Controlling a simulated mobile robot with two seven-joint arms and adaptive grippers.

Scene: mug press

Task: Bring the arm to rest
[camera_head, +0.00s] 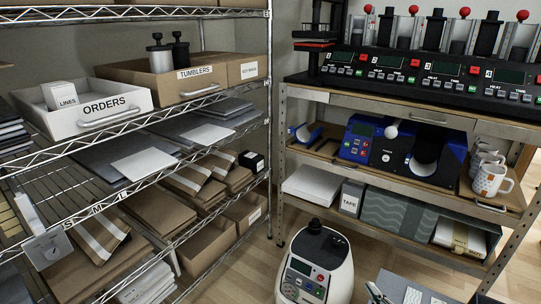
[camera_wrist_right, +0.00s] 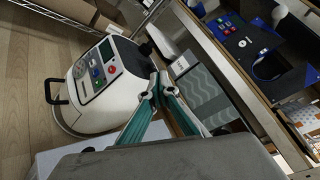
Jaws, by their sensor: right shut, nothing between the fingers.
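My right gripper (camera_head: 377,293) shows small at the bottom edge of the head view, low in front of the right-hand bench. In the right wrist view its teal fingers (camera_wrist_right: 154,90) are together with nothing between them. They are not clearly touching anything around them. My left gripper is out of view.
A white rounded machine with a control panel (camera_head: 315,265) stands on the wood floor between the racks; it also shows in the wrist view (camera_wrist_right: 105,80). A wire rack with boxes (camera_head: 100,105) fills the left. The right bench holds a blue mug press (camera_head: 362,138) and mugs (camera_head: 490,180).

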